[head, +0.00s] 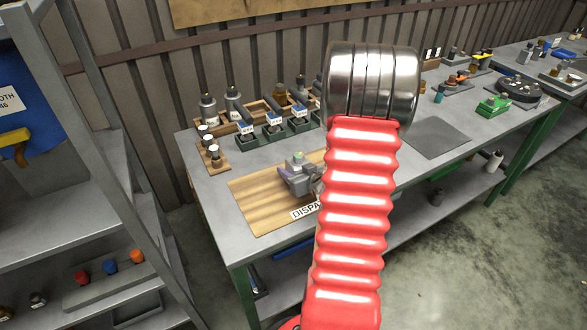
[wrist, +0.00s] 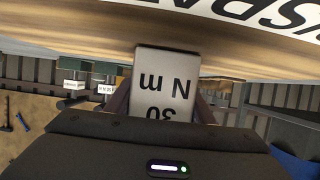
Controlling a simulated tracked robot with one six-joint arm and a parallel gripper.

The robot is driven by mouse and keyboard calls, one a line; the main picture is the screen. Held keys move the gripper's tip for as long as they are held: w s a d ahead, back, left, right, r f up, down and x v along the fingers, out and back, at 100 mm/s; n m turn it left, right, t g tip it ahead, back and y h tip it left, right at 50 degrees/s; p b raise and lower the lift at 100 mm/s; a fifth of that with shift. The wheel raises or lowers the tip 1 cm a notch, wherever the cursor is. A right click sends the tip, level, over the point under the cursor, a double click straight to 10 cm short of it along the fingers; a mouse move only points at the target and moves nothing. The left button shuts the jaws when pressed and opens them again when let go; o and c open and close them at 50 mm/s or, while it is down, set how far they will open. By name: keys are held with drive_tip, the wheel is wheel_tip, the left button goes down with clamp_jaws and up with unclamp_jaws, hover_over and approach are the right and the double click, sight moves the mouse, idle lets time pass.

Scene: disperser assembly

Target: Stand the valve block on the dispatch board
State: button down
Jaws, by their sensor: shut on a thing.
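A pale grey block face marked "30 N m" (wrist: 167,78), which I take to be the valve block, sits between the dark fingers of my gripper (wrist: 163,100) in the wrist view. That view is upside down, and my gripper is shut on the block. The wooden dispatch board (wrist: 100,25) lies beside the block there. In the head view the board (head: 250,205) lies at the table's front left, and a grey block with a green top (head: 298,176) shows at its middle, partly behind my red arm. I cannot tell whether the block touches the board.
Behind the board stand a wooden rack of bottles (head: 208,107), green holders with labelled dark items (head: 272,130) and a small wooden tray of white-capped jars (head: 212,155). A dark grey mat (head: 437,138) to the right is clear. A shelf rack (head: 60,215) stands at left.

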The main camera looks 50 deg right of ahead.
idle(0.3)
drive_tip(key=c, duration=0.8)
unclamp_jaws()
drive_tip(key=shift+c, duration=0.2)
drive_tip(key=shift+s+a+r, duration=0.1)
drive_tip(key=shift+s+r, duration=0.15)
drive_tip(key=shift+s, duration=0.25)
drive_tip(key=v, duration=1.1)
